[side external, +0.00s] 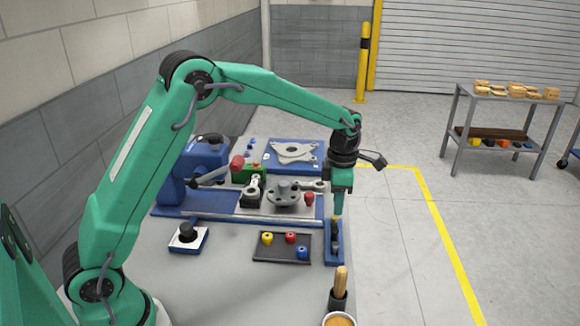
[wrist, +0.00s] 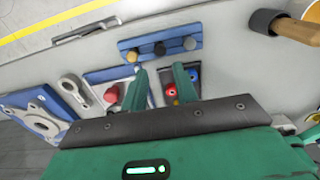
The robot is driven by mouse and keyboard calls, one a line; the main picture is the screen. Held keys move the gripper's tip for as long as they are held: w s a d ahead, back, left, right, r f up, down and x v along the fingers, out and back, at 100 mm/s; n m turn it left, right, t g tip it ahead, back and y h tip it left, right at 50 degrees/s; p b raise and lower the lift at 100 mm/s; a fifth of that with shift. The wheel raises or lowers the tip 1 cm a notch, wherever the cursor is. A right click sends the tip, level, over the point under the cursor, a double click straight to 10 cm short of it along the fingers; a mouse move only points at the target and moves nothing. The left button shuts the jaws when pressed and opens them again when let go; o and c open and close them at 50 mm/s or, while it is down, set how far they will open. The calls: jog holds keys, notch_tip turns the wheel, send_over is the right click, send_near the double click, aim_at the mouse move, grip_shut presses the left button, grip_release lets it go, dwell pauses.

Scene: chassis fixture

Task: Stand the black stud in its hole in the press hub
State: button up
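The black stud (wrist: 160,48) stands in the middle of a blue rack (wrist: 142,41), between a brass stud (wrist: 132,58) and a grey stud (wrist: 190,44) in the wrist view. In the side view the blue rack (side external: 341,257) is at the right edge of the table. My gripper (side external: 338,212) points down above the rack. In the wrist view my gripper (wrist: 160,73) has its two fingers apart, with nothing between them. The press hub (side external: 288,194), a grey flanged disc with a raised centre, sits on the plate left of my gripper; I cannot make it out in the wrist view.
A dark tray (side external: 277,258) with yellow, red and blue knobs lies left of the rack. A red knob (side external: 309,198) stands beside the hub. The blue press (side external: 205,165) is behind. A wooden-handled tool (side external: 341,281) stands upright at the front.

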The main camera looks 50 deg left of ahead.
aim_at(335, 230)
jog(key=shift+f, duration=0.1)
jog(key=shift+f, duration=3.9)
jog(key=shift+c, duration=0.4)
grip_shut()
jog(key=shift+r, duration=0.25)
jog(key=shift+r, duration=0.35)
jog(key=shift+r, duration=0.5)
